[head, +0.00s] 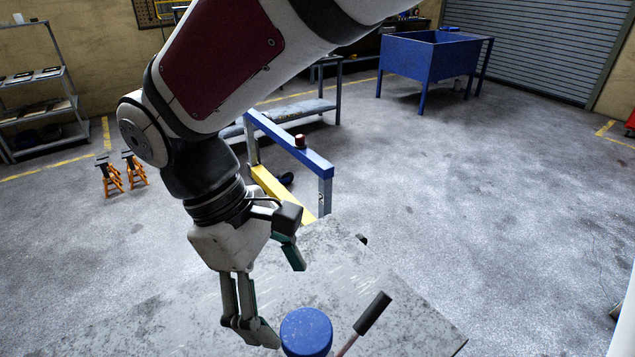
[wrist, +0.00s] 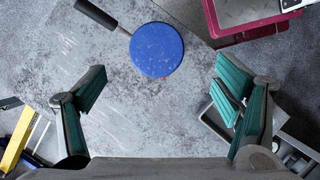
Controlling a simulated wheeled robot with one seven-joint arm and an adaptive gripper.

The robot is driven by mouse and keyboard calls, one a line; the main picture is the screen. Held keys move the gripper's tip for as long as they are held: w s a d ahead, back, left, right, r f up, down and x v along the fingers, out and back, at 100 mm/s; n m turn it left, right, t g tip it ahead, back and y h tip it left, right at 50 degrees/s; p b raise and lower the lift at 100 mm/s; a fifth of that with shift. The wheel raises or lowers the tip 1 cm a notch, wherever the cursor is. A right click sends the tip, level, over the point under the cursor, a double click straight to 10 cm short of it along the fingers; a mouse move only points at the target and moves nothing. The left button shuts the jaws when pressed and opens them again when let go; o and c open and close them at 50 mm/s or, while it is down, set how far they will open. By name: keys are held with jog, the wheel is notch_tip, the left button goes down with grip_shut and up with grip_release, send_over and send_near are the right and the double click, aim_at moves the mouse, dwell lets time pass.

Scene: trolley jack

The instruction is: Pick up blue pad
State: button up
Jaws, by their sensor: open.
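The blue pad (head: 306,332) is a round blue disc on the grey speckled table (head: 375,290), near the bottom of the head view. In the wrist view the pad (wrist: 157,49) lies flat, ahead of my fingers and roughly between their lines. My gripper (head: 280,300) is open and empty, just left of and above the pad in the head view. In the wrist view the gripper (wrist: 158,95) shows its two green-padded fingers spread wide, with bare table between them. I cannot tell the exact height of the fingers above the table.
A rod with a black handle (head: 373,313) lies close beside the pad; the handle also shows in the wrist view (wrist: 96,14). A blue and yellow frame (head: 290,145) stands behind the table. A blue bin on legs (head: 430,58) stands farther back. Open floor lies to the right.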

aim_at(305, 329)
jog(key=shift+w+p+x, duration=0.15)
jog(key=shift+p+x, duration=0.05)
jog(key=shift+x, duration=1.7)
jog(key=shift+w+p+x, duration=0.15)
jog(key=shift+p+x, duration=0.05)
jog(key=shift+x, duration=1.75)
jog(key=shift+a, duration=0.1)
jog(key=c, duration=1.4)
